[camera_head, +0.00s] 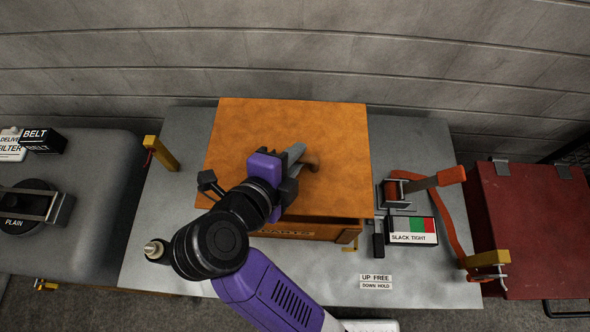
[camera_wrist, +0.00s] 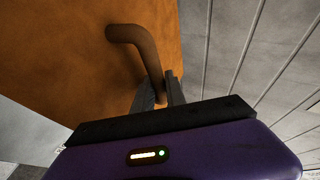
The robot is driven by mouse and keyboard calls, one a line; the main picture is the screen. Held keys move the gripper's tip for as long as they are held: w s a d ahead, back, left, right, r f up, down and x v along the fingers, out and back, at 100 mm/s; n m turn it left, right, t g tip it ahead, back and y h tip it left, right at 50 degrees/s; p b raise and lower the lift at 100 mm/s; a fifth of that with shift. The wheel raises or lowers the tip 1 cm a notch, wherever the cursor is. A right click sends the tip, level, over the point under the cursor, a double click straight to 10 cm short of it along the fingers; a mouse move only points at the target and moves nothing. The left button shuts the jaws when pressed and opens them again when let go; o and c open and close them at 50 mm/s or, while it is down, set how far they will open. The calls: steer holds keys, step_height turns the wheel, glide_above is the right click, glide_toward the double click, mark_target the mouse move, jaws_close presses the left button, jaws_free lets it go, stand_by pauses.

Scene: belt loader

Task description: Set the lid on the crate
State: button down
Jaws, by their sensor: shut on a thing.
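The lid (camera_head: 250,125) is a flat orange-brown board above the crate on the grey table, and it fills much of the wrist view (camera_wrist: 90,60). The crate (camera_head: 337,231) shows only as a strip of its front wall with part of a label below the lid's near edge. My gripper (camera_head: 301,160) is over the middle of the lid, shut on its brown bar handle (camera_wrist: 140,45). The lid looks slightly askew to the crate, its front right corner showing a dark gap. I cannot tell whether the lid touches the rim. Most of the crate is hidden.
A ratchet (camera_head: 396,192) with an orange strap and a "SLACK TIGHT" sign (camera_head: 410,231) stand right of the crate. A yellow post (camera_head: 161,153) stands to its left. A red case (camera_head: 530,225) is at far right. A grey wall runs behind the table (camera_head: 190,130).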

step_height(320, 180, down, 8)
steer(key=shift+r, duration=0.15)
steer(key=c, duration=1.4)
jaws_free()
steer(key=shift+o, duration=0.2)
steer(key=b+v, duration=0.2)
steer(key=v, duration=1)
